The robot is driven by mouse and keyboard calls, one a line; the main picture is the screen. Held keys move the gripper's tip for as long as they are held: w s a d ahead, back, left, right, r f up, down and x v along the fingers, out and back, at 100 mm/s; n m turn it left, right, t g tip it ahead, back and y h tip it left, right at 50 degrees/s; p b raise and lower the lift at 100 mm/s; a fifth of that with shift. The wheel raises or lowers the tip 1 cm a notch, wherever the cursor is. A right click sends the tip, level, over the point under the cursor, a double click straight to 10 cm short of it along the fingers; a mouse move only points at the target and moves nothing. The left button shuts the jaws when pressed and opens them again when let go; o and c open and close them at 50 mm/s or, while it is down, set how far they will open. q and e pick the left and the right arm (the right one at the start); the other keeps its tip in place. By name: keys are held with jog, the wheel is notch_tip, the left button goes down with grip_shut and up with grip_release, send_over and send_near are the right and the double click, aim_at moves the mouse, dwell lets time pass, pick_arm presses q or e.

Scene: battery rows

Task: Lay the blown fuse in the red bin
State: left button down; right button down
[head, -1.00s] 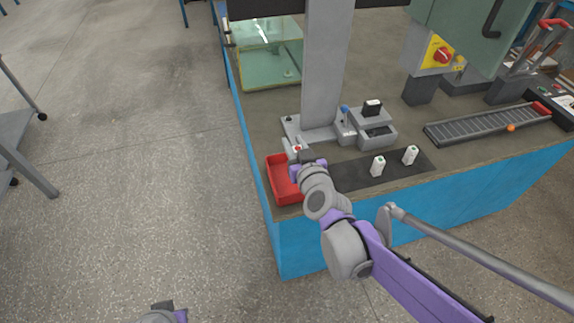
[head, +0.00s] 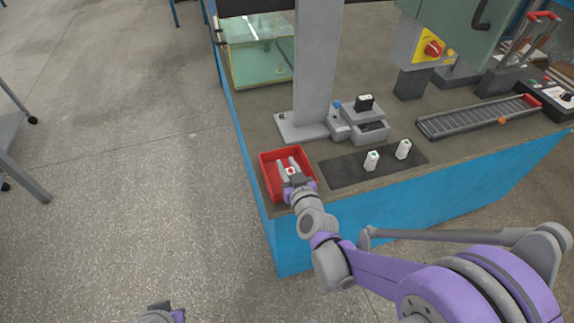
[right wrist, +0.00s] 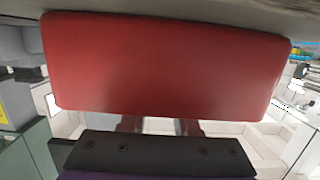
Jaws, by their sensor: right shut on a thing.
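The red bin (head: 267,180) sits at the near left corner of the bench. My right gripper (head: 290,167) is over the bin, its two fingers shut on a small white fuse with a red mark (head: 291,171). I cannot tell whether the fuse touches the bin floor. In the right wrist view the bin's red wall (right wrist: 165,62) fills the middle, hiding the fuse and most of the fingers. My left gripper (head: 162,312) shows only as a small part at the bottom edge of the head view; its jaws cannot be made out.
Two white fuses with green marks (head: 372,161) (head: 403,149) stand on a dark mat (head: 340,173) right of the bin. Behind are a grey device (head: 362,122) and a grey column (head: 314,70). A glass tank (head: 258,62) stands back left; a roller track (head: 475,118) lies right.

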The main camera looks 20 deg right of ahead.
jog(key=c, duration=1.1)
grip_release()
jog(key=shift+f, duration=0.2)
jog(key=o, duration=0.4)
jog(key=shift+o, duration=0.2)
